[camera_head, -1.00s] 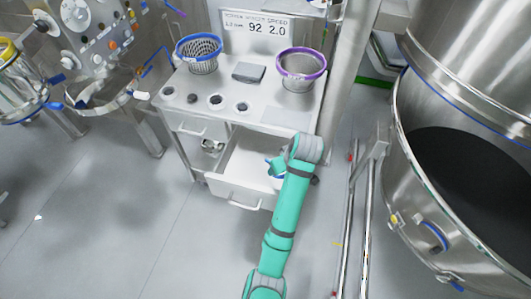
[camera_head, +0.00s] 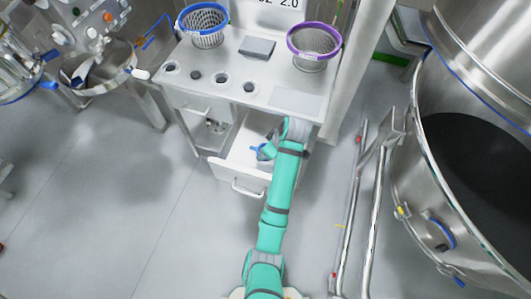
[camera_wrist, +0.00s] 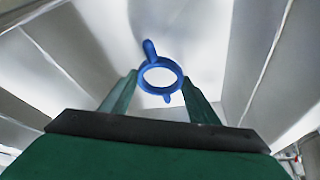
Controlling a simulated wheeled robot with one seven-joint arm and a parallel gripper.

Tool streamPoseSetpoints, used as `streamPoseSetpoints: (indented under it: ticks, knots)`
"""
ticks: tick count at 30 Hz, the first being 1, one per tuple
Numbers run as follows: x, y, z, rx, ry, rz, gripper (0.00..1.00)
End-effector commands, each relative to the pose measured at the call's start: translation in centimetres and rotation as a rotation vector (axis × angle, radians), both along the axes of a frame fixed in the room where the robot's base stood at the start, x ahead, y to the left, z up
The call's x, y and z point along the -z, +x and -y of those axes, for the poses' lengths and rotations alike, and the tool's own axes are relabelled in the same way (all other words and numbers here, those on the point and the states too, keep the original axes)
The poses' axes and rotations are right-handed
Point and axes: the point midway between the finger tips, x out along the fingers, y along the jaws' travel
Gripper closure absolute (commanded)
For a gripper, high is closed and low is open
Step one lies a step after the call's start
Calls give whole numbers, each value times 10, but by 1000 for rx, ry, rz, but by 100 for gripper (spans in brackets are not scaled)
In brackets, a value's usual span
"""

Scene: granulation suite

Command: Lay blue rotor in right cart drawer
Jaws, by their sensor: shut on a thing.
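The blue rotor (camera_wrist: 146,76), a ring with short arms, is between the fingertips of my gripper (camera_wrist: 160,88) in the wrist view. My gripper is shut on it. In the head view a bit of the blue rotor (camera_head: 264,152) shows beside my wrist, inside the open right cart drawer (camera_head: 233,163). The wrist view shows the white drawer walls around the rotor. I cannot tell whether the rotor touches the drawer floor. My arm hides the drawer's right part.
The cart top (camera_head: 235,68) holds a blue-rimmed basket (camera_head: 204,28), a purple-rimmed sieve (camera_head: 314,46), a grey block (camera_head: 257,47) and several round sockets. A left drawer (camera_head: 193,112) is beside the open one. Steel rails (camera_head: 376,190) and a large steel vessel (camera_head: 430,150) stand to the right.

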Motion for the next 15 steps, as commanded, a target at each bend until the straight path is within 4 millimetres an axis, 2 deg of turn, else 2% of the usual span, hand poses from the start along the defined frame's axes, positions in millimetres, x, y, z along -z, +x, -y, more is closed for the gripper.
streamPoseSetpoints:
  ticks: [6, 15]
  knots:
    - [28, 0, -10, -17, 0, -1, 77]
    - [31, 0, -11, -19, 0, 2, 77]
